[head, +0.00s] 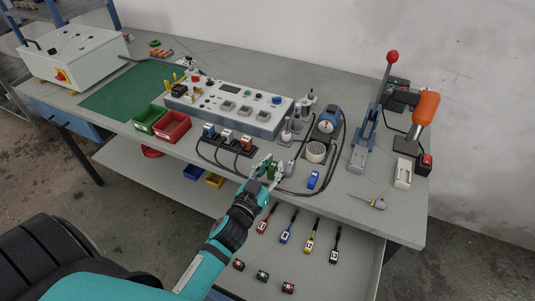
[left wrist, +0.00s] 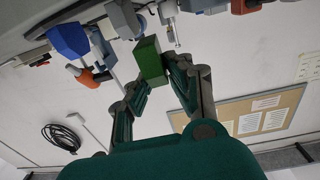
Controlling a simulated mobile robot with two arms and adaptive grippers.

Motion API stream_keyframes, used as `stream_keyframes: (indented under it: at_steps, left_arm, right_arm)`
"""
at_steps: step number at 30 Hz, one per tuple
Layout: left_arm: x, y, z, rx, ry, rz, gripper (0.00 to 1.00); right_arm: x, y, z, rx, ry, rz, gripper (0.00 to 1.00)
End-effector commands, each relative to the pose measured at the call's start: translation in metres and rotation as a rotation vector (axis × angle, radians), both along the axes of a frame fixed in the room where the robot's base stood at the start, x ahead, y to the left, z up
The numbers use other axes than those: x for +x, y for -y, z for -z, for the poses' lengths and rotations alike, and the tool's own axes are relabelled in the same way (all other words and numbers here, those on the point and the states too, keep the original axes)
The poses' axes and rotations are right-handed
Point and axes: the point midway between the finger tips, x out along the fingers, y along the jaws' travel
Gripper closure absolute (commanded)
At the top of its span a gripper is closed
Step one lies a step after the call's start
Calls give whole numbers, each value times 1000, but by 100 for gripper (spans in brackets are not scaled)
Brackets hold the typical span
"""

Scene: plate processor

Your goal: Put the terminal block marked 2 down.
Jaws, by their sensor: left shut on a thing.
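My left gripper (head: 267,169) is shut on a green block (head: 272,171) above the front part of the grey workbench (head: 345,207). In the left wrist view the green block (left wrist: 149,60) sits between the two fingertips (left wrist: 155,72), tilted. I take it for the terminal block of the task, but no number on it can be read. A blue block (head: 313,180) lies on the bench just right of the gripper. My right gripper is not in view.
A control box (head: 233,105) with a black cable loop stands behind. Red (head: 172,128) and green (head: 149,118) bins are at left. A round gauge (head: 328,122), lever press (head: 366,140) and screwdriver (head: 370,202) are at right. Tools and small blocks lie below the bench's front edge.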

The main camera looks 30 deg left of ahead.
Motion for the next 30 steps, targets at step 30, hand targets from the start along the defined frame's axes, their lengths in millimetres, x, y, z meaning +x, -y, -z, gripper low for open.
stream_keyframes:
  at_steps: [30]
  left_arm:
    - [59,-46,39,0,1,1,100]
  right_arm:
    - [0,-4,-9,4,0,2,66]
